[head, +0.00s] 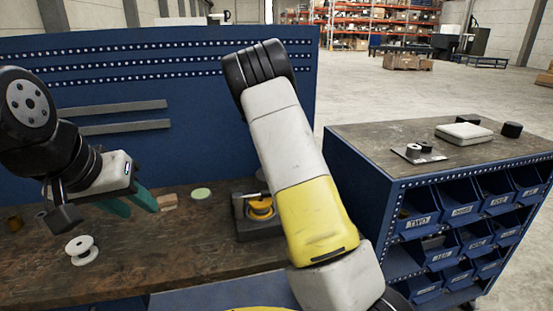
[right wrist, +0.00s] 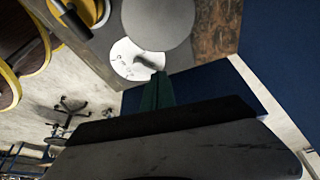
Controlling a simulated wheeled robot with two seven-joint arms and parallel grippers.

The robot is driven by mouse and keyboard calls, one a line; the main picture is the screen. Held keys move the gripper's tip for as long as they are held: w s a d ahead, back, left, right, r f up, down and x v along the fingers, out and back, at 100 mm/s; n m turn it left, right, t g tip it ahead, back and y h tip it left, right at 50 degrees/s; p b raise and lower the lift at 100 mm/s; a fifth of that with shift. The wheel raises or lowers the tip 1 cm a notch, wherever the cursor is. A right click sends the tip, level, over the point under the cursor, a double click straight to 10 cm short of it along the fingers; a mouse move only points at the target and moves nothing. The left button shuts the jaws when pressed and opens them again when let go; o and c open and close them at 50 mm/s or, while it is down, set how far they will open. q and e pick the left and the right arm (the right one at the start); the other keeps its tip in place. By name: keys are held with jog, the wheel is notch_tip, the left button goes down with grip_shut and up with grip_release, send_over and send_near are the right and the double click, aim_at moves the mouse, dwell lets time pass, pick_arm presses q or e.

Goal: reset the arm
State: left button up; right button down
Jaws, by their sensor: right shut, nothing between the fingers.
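A dark device with a yellow round part (head: 260,208) stands on the bench in the head view, partly hidden by a large grey and yellow arm link. I cannot make out a microscope arm for certain. My left gripper (head: 142,211) hangs above the bench at left, its green fingers apart and empty. My right gripper is hidden in the head view. In the right wrist view my right gripper (right wrist: 158,80) is shut and empty. Its tips appear close to a white marked disc (right wrist: 127,66) with a small grey lever, beside a grey disc (right wrist: 158,22); contact is unclear.
A white spool (head: 82,250), a wooden block (head: 168,201) and a pale green disc (head: 201,194) are on the brown bench (head: 180,245). A blue pegboard (head: 120,80) stands behind. A bin cabinet (head: 365,190) is at right. The bench's front left is mostly clear.

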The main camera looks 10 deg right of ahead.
jog(key=shift+s+r, duration=0.15)
jog(key=shift+r, duration=0.15)
jog(key=s+a+r+n+t+y, duration=0.1)
jog(key=s+r+n+t+y, duration=0.15)
jog(key=s+r+n, duration=0.4)
jog(key=s+a+r+n+t+y, duration=0.1)
jog(key=s+r+n+y, duration=0.2)
jog(key=s, duration=0.7)
jog(key=s+a+n+t, duration=0.1)
jog(key=s+a+n, duration=0.2)
jog(key=s, duration=0.6)
jog(key=s+a+n+t+y, duration=0.1)
jog(key=s+a+n+t, duration=0.1)
jog(key=s+n, duration=0.5)
jog(key=s+a, duration=0.1)
jog(key=s, duration=0.2)
jog(key=shift+s+r, duration=0.15)
jog(key=shift+s, duration=0.1)
jog(key=shift+w+n, duration=0.1)
jog(key=shift+n, duration=0.15)
